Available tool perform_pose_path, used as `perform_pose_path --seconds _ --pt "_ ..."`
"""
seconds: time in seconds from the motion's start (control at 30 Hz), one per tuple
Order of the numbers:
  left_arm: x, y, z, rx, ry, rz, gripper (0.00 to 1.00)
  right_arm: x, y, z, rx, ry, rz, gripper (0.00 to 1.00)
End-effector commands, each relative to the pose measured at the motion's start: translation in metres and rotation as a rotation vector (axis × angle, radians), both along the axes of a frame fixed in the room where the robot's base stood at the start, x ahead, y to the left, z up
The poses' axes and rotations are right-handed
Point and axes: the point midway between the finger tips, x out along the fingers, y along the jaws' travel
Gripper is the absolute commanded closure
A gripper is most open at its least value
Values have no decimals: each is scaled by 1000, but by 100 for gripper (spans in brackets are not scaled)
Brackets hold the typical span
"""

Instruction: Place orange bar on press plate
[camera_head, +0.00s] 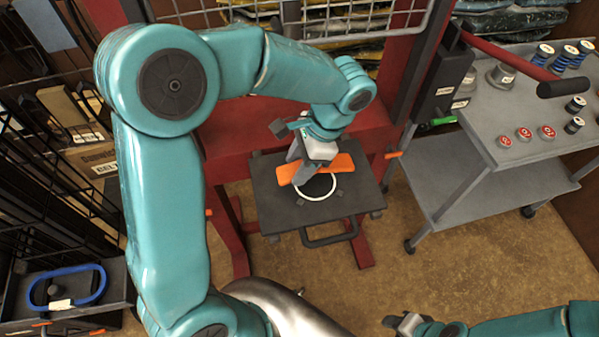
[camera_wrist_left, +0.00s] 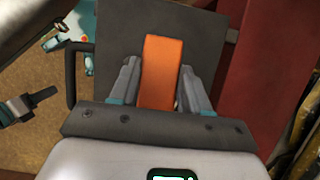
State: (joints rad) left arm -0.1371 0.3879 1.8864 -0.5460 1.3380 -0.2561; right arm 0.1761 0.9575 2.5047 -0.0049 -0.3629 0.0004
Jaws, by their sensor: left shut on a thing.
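The orange bar (camera_head: 343,165) is over the dark press plate (camera_head: 272,203), across the back part of the white ring (camera_head: 318,198) on it. My left gripper (camera_head: 306,174) comes down from above and is shut on the orange bar. In the left wrist view the bar (camera_wrist_left: 162,70) lies between the two fingers (camera_wrist_left: 158,90), with the plate (camera_wrist_left: 115,35) behind it. I cannot tell whether the bar touches the plate. My right gripper (camera_head: 402,322) is low in the head view, away from the press; its jaw opening is unclear.
The red press frame (camera_head: 235,150) stands behind and around the plate. A black handle (camera_head: 330,238) sticks out at the plate's front. A grey cart (camera_head: 470,185) with springs and red-topped parts is at right. A shelf with a blue loop (camera_head: 68,272) is at lower left.

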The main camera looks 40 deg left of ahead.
Motion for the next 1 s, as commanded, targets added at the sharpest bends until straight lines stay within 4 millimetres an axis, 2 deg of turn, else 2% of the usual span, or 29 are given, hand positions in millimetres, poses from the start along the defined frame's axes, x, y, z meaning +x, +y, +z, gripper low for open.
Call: perform_pose_path --seconds 0.23,0.67,0.7,0.77,1.0 --pt "2 0 -36 0 2 -1 100 0 0 -1 0 0 0 57" --pt "2 0 -44 0 0 0 100 0 0 -4 0 0 0 57" --pt "2 0 -44 0 0 0 47 0 0 -3 0 0 0 57" --pt "2 0 -44 0 0 0 28 0 0 -3 0 0 0 57" --pt "2 0 -44 1 2 0 28 0 0 -3 0 0 0 57"
